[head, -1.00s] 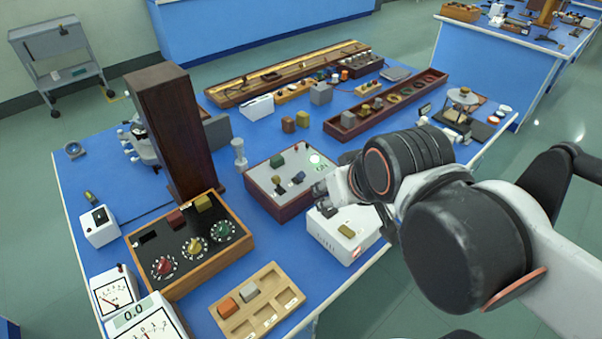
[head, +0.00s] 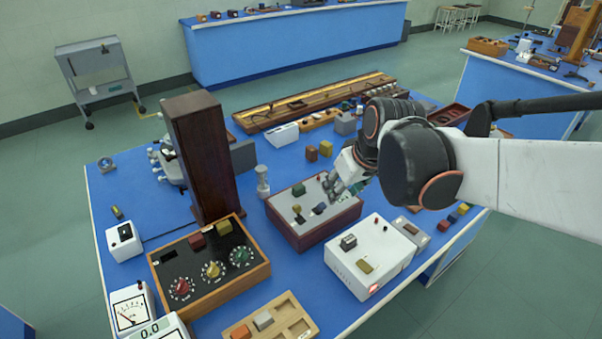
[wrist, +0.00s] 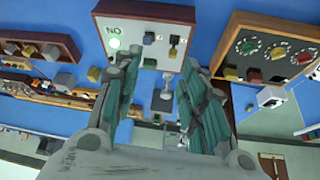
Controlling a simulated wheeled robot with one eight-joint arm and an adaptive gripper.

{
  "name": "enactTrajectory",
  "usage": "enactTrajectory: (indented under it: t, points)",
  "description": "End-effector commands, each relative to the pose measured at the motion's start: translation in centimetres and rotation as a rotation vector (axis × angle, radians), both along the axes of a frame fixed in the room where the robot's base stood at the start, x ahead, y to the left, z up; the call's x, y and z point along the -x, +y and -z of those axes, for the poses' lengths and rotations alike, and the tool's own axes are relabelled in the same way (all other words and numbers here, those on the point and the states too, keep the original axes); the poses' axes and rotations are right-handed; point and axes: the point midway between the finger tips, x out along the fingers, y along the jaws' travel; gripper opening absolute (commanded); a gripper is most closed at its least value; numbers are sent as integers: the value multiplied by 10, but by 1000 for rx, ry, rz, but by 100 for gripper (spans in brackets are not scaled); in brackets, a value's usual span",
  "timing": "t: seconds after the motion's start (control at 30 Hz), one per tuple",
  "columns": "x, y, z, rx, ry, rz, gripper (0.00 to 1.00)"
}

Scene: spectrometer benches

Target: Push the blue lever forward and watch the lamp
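The lever box (head: 300,236) has a grey top and dark red sides and stands mid-bench. The blue lever (head: 318,208) is a dark knob near its front, beside a yellow-topped lever (head: 297,209). A green block (head: 298,189) sits behind them. My gripper (head: 335,187) is over the box's right part, hiding the lamp in the head view. Its fingers (wrist: 157,70) are spread and empty; contact with the box cannot be told.
A white box (head: 350,280) with a small red light stands right of the lever box. A tall brown cabinet (head: 208,160) and a dial panel (head: 200,290) stand left. A wooden tray (head: 290,326) lies in front. Bare blue bench shows between them.

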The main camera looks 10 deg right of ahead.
Motion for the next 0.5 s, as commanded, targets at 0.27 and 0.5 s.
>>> enactTrajectory:
  t: [0.27,0.5]
  points:
    - [-58,-17,31,-3,54,-107,38]
    - [-77,-23,50,-6,74,-159,38]
